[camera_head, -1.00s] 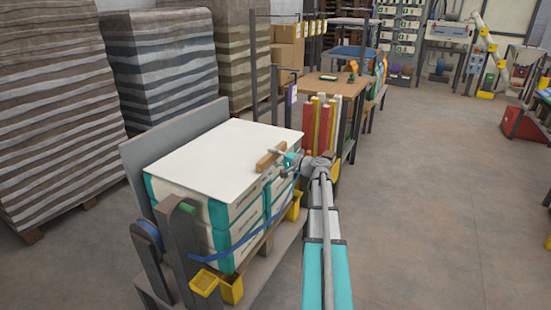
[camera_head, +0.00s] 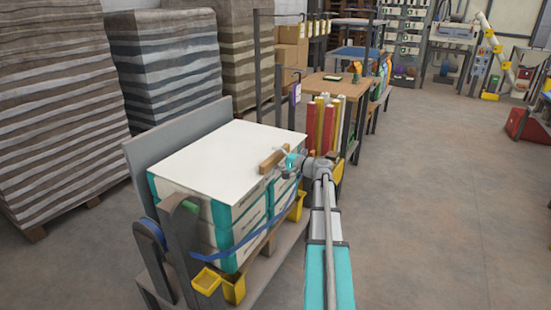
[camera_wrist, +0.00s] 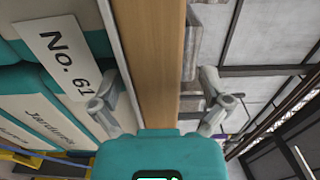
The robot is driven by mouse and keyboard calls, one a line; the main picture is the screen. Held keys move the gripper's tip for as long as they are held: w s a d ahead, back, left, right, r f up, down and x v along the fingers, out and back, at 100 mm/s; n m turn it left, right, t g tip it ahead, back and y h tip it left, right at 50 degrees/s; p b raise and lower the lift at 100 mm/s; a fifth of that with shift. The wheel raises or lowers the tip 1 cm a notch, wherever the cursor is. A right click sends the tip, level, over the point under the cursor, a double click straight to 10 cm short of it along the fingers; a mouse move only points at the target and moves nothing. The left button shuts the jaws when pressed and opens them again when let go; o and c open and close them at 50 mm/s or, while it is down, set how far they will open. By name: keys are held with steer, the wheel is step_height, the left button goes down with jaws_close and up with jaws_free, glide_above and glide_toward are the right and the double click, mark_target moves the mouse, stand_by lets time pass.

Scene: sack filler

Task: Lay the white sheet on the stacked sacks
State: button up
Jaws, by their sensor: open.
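The white sheet (camera_head: 215,160) lies flat over the top of the stacked sacks (camera_head: 240,212), which are white with teal ends. A wooden bar (camera_head: 271,161) lies along the sheet's right edge. My gripper (camera_head: 282,158) is at that edge, beside the bar. In the wrist view the bar (camera_wrist: 152,50) runs between the two fingers of my gripper (camera_wrist: 160,98). The fingers are spread, with gaps to the bar on both sides. Sack sides with printing (camera_wrist: 45,120) and a "No. 61" label (camera_wrist: 65,55) show at the left.
Red and yellow rolls (camera_head: 325,125) and a wooden table (camera_head: 330,86) are behind. Striped stacks (camera_head: 55,110) stand left. Open floor (camera_head: 440,210) lies right.

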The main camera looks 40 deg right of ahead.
steer(key=shift+s, duration=0.15)
steer(key=v, duration=1.1)
steer(key=shift+s+d, duration=0.2)
steer(key=shift+s, duration=0.1)
stand_by(0.6)
steer(key=shift+s, duration=0.15)
